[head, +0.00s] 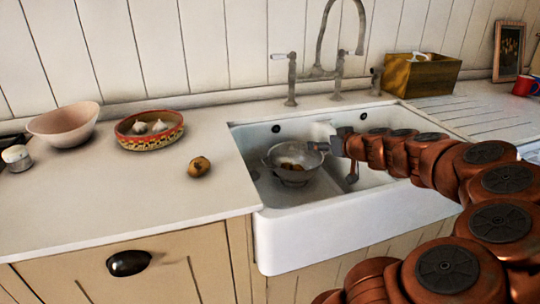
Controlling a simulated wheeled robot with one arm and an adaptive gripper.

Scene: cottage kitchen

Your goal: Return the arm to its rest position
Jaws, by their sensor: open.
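My copper-coloured arm (438,165) reaches in from the right, curving over the right part of the white sink (330,228). My gripper (335,163) is at its far end, over the sink, with its dark fingers spread apart and nothing seen between them. A grey metal colander (290,176) stands in the sink, just left of and below my gripper. It holds a few brownish, potato-like items, partly hard to make out. I cannot tell whether a finger touches the colander's rim.
A brown potato-like item (199,166) lies on the left counter (130,205). Behind it are a patterned bowl (150,141) with garlic and a pink bowl (65,125). The tall tap (326,72) rises behind the sink. A wooden box (421,78) stands back right.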

